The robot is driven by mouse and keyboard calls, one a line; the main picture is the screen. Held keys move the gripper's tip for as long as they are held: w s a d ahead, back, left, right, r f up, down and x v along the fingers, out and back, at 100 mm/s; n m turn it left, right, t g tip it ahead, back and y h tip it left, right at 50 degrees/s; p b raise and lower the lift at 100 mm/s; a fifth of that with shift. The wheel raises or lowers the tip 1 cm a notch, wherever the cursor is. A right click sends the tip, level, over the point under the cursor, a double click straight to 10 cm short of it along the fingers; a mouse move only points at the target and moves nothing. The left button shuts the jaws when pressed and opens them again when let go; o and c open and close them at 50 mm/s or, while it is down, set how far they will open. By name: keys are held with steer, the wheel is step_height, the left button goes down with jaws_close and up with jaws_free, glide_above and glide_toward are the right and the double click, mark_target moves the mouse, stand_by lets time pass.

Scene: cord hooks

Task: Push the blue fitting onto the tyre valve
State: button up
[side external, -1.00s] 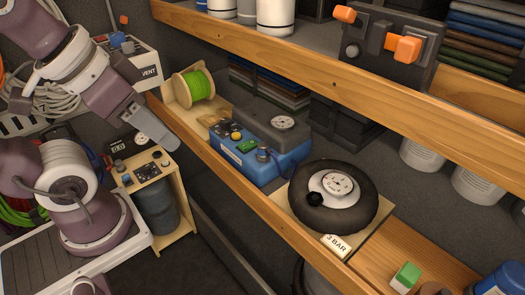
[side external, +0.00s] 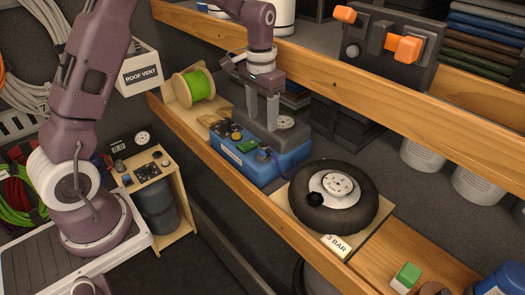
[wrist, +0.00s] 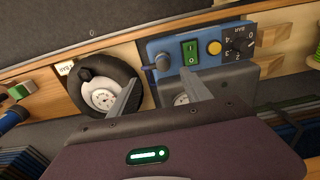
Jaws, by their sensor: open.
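The blue fitting (side external: 263,155) appears as a small dark-blue knob with a hose at the right front of the blue compressor (side external: 231,164); it also shows in the wrist view (wrist: 163,62). The black tyre (side external: 334,222) lies flat on a wooden board to its right, with a pale hub (side external: 336,185). My gripper (side external: 262,124) is open and empty, pointing down above the compressor, apart from the fitting. The valve stem itself is not clear.
The compressor carries a green switch (wrist: 190,52), a yellow button (wrist: 214,47) and a dial (wrist: 238,46). A green spool (side external: 194,85) stands at left. A wooden rail (side external: 335,85) runs behind. A 3 BAR label (side external: 337,245) and a green-topped block (side external: 407,275) lie toward the right.

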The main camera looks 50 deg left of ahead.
mark_target(263, 145)
steer(key=shift+w+a+f, duration=0.15)
steer(key=shift+w+f, duration=0.1)
steer(key=shift+f, duration=0.35)
steer(key=shift+w+a+f, duration=0.15)
steer(key=shift+w+f, duration=0.05)
steer(key=shift+f, duration=0.4)
steer(key=shift+f, duration=4.5)
jaws_close()
steer(key=shift+r, duration=0.15)
steer(key=shift+r, duration=2.9)
